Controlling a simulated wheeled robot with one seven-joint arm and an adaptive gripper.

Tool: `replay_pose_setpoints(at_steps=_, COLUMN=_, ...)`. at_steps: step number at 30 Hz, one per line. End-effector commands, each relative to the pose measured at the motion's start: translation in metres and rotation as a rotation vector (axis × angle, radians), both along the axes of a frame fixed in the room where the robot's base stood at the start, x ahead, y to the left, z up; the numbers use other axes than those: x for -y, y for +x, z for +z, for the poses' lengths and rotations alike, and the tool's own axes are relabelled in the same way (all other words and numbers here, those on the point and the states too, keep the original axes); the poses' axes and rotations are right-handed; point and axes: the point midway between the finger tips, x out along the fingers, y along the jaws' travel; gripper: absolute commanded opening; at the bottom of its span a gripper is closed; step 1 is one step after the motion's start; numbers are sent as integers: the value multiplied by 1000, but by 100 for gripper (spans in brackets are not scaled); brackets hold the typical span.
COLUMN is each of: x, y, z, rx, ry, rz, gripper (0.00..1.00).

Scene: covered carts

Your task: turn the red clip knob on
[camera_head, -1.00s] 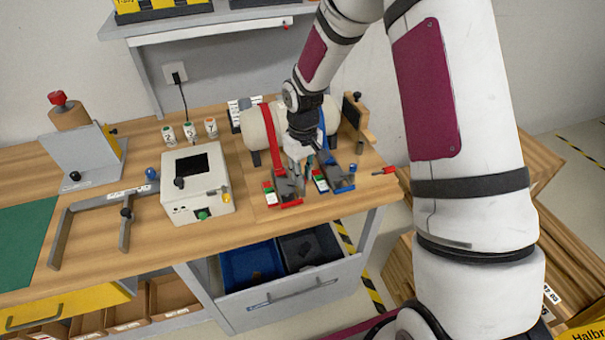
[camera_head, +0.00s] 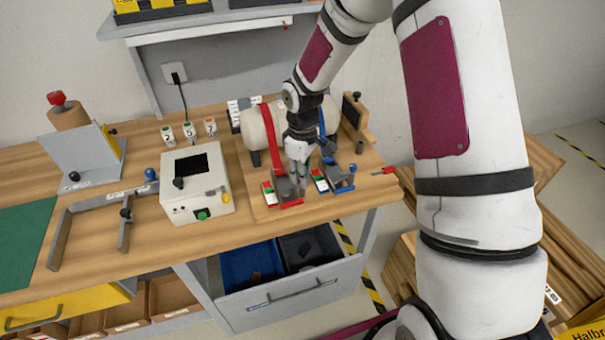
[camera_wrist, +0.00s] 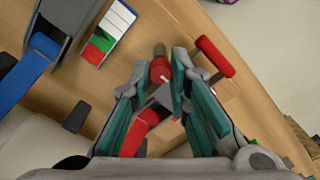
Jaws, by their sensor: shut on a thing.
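The red clip (camera_head: 290,203) stands at the front of the wooden bench, with a red strap (camera_head: 270,135) running back over a pale cylinder. A red-white-green label (camera_head: 268,193) lies at its left. My gripper (camera_head: 298,186) points down over the clip and largely hides it. In the wrist view my gripper (camera_wrist: 160,72) has its teal-padded fingers either side of the red knob (camera_wrist: 160,69), shut on it. A red bar of the clip (camera_wrist: 215,56) shows beside the right finger. The knob's exact turn is hidden.
The blue clip (camera_head: 340,187), with its own label (camera_head: 320,181), stands close on the right. A white control box (camera_head: 197,205) is to the left. A red-handled tool (camera_head: 384,171) lies near the right edge. An open drawer (camera_head: 295,296) sits below.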

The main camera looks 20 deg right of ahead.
Motion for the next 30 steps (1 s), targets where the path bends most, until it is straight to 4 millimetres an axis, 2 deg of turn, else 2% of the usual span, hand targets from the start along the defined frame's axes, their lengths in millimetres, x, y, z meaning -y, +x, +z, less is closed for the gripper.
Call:
replay_pose_setpoints(at_steps=6, x=-1, y=0, z=0, rx=0, ry=1, rz=1, gripper=0)
replay_pose_setpoints(at_steps=7, x=-1, y=0, z=0, rx=0, ry=1, rz=1, gripper=19)
replay_pose_setpoints(at_steps=9, x=-1, y=0, z=0, rx=0, ry=1, rz=0, gripper=35)
replay_pose_setpoints(at_steps=10, x=-1, y=0, z=0, rx=0, ry=1, rz=0, gripper=38)
replay_pose_setpoints(at_steps=18, x=0, y=0, z=0, rx=0, ry=0, rz=-1, gripper=38)
replay_pose_setpoints(at_steps=22, x=0, y=0, z=7, rx=1, ry=0, rz=-2, gripper=38)
replay_pose_setpoints(at_steps=26, x=1, y=1, z=27, rx=4, ry=-1, rz=-3, gripper=38)
replay_pose_setpoints(at_steps=30, x=0, y=1, z=56, rx=5, ry=-1, rz=-2, gripper=38)
